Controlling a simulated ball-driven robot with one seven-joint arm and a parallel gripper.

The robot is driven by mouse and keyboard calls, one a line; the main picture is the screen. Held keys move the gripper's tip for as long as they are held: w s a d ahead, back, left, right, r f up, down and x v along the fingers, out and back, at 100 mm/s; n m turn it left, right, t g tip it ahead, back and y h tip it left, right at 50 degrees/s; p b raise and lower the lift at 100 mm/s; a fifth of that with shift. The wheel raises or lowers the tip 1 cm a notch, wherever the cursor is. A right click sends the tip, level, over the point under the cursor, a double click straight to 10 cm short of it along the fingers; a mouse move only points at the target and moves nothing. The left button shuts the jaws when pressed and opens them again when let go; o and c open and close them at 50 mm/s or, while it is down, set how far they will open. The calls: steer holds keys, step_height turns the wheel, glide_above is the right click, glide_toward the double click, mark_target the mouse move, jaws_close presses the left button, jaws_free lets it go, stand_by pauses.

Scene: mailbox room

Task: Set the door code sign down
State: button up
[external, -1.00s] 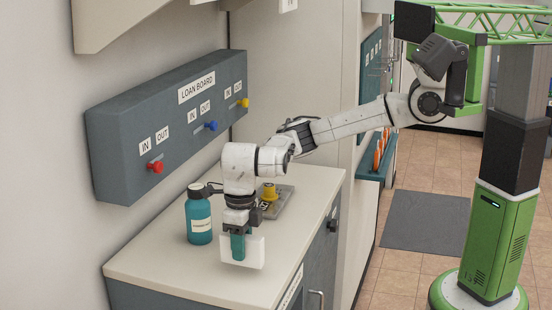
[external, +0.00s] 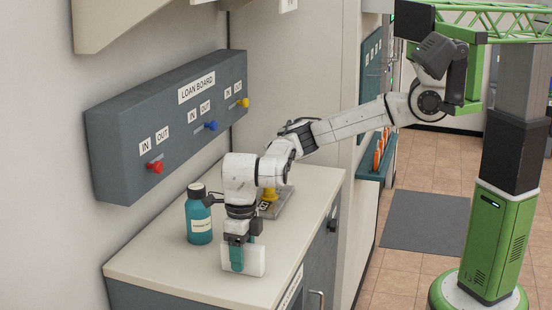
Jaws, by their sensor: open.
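The door code sign (external: 257,263) is a small white piece at the front of the pale counter (external: 160,270). It appears to rest on the counter, though its lower edge and contact are hard to make out. No writing shows on it. My gripper (external: 238,261) points down with teal fingers right at the sign. It is open, and the near finger covers part of the sign. Whether the far finger touches the sign is hidden.
A teal bottle (external: 199,222) with a dark cap stands left of my gripper. A grey tray with a yellow item (external: 269,195) lies behind my wrist. The loan board (external: 170,120) with red, blue and yellow knobs hangs above. The front-left counter is clear.

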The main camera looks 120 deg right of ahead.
step_height(320, 180, up, 12)
steer(key=shift+r+b, duration=0.15)
steer(key=shift+b, duration=0.15)
stand_by(0.3)
